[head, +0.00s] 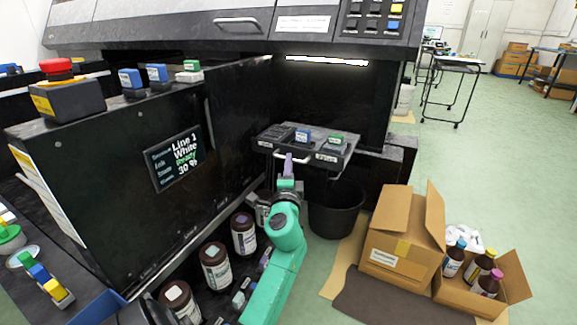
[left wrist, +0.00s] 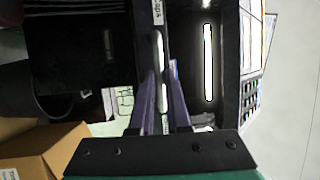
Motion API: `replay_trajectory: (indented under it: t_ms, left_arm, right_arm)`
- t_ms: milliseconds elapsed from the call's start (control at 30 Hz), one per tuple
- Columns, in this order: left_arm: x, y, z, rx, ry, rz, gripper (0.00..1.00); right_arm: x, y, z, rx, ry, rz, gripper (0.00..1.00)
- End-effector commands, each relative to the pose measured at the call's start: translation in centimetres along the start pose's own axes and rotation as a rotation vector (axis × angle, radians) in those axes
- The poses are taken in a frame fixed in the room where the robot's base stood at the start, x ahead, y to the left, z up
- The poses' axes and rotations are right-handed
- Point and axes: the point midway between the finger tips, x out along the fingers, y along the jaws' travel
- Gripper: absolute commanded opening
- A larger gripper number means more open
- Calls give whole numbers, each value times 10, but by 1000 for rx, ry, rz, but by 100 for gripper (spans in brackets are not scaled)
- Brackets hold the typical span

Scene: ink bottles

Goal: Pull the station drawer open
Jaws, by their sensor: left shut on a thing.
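The station drawer (head: 351,152) is a dark, shallow tray standing out from the black station, with its top side showing. A blue-topped piece (head: 303,136) and a green-topped piece (head: 337,140) sit in it. Its pale bar handle (head: 276,155) runs along the front and is partly hidden by my gripper. My left gripper (head: 288,164), with purple fingers, is at the drawer front. In the left wrist view, the fingers (left wrist: 163,92) are shut on the light handle bar (left wrist: 159,50). My right gripper is not in view.
A black bin (head: 337,212) stands below the drawer. An open cardboard box (head: 402,235) and a smaller box with bottles (head: 458,297) are at right. Brown jars (head: 215,268) stand left of my arm. A display panel (head: 174,158) is on the left station wall.

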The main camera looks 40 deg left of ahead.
Motion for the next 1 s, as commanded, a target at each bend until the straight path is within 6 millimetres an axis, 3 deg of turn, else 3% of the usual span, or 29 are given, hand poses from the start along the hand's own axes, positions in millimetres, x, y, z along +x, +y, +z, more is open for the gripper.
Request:
replay_trajectory:
  t_ms: [467,500,533,867,1000]
  left_arm:
    - [0,0,-1,0,1,-1,0]
    - [0,0,-1,0,1,-1,18]
    - [0,0,-1,0,1,-1,27]
    - [-1,0,0,0,1,-1,27]
    - [-15,1,-1,0,1,1,27]
  right_arm:
    - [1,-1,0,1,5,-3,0]
    - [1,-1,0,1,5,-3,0]
    - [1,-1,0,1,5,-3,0]
    - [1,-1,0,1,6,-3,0]
    - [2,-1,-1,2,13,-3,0]
